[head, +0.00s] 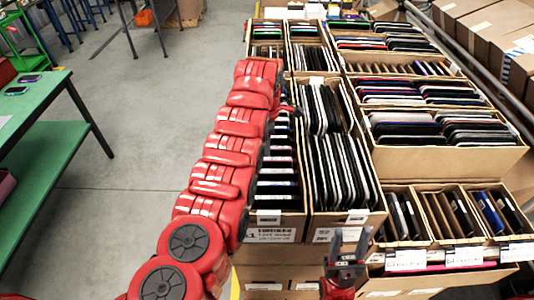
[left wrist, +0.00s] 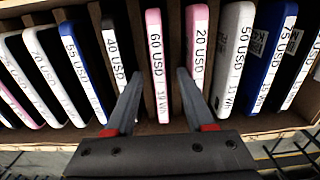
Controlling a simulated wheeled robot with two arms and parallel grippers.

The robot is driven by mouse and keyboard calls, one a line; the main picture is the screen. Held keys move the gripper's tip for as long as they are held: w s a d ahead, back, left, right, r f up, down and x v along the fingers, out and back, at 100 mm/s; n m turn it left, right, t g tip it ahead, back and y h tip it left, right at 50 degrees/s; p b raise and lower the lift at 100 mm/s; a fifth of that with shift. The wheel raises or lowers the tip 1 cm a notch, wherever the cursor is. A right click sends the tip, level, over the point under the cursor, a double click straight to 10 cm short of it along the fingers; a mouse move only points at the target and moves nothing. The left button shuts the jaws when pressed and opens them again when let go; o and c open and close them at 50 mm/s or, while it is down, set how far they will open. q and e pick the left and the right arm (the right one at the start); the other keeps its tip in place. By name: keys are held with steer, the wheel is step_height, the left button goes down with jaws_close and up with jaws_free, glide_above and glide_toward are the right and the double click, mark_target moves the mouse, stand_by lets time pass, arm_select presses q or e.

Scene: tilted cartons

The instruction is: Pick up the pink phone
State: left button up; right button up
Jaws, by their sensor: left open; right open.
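In the left wrist view a pink phone (left wrist: 156,66) labelled 60 USD stands on edge in a cardboard carton. A second pink phone (left wrist: 195,50) labelled 20 USD stands to its right. My left gripper (left wrist: 158,74) is open and empty, its fingertips on either side of the 60 USD phone; how deep they reach is unclear. In the head view my left arm stretches over the carton row, and the pink phones cannot be picked out there. My right gripper (head: 348,238) is open and empty, in front of the near cartons.
Black, white and blue phones (left wrist: 82,70) stand beside the pink ones. Several cartons of upright devices (head: 340,165) fill the middle and right. A green table (head: 45,105) stands at the left. The grey floor between is clear.

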arm_select(q)
jaws_close()
steer(key=shift+r, duration=0.15)
